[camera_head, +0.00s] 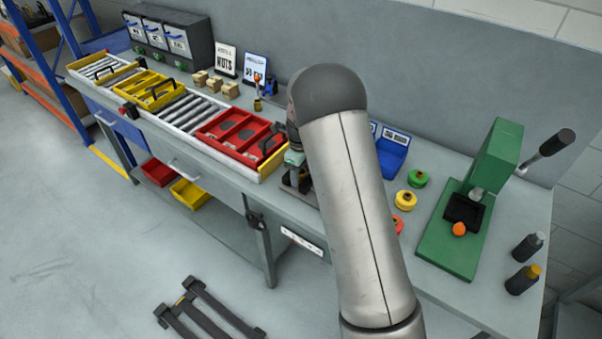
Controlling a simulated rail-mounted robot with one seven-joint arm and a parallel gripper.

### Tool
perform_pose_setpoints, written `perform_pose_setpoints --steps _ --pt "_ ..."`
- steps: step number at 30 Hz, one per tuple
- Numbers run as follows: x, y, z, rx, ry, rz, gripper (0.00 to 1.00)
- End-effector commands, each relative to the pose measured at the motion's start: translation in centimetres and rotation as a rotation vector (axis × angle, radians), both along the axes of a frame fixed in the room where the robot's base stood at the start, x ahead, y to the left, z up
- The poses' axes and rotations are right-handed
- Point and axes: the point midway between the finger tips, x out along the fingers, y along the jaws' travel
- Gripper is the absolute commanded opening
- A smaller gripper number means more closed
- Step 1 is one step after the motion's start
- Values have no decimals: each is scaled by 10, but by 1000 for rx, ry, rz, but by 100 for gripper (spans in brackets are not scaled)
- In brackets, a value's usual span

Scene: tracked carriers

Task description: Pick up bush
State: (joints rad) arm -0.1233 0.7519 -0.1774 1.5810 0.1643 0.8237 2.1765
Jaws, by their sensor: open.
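My gripper (297,182) is partly visible at the workbench's front edge, just right of the red carrier, pointing down with its jaws open. My grey arm hides part of the area around it. The red carrier (212,127) sits at the right end of the roller track, with small grey parts in its compartments. I cannot tell which small part is the bush; it may be among these parts or hidden behind my arm. No part shows clearly between the jaws.
A green press (490,165) with an orange piece (459,229) stands at the right. Green (418,178) and yellow (406,200) round pieces and a blue bin (392,152) lie beside my arm. A yellow carrier (153,92) stands farther along the track.

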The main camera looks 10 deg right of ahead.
Motion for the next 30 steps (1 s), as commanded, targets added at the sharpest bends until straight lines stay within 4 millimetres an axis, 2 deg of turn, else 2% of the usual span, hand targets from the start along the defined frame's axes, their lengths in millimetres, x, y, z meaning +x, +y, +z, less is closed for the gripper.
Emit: perform_pose_setpoints --steps 3,9,11,15,17,18,25,30 --pt "0 0 -7 0 0 0 58" --pt "0 0 -8 1 -1 0 58" --pt "0 0 -8 1 -1 0 44" --pt "0 0 -8 1 -1 0 6" --pt "0 0 -8 0 -1 0 6" --pt "0 0 -8 0 -1 0 2" --pt "1 0 -4 0 -3 0 2" --pt "1 1 22 1 -6 2 2"
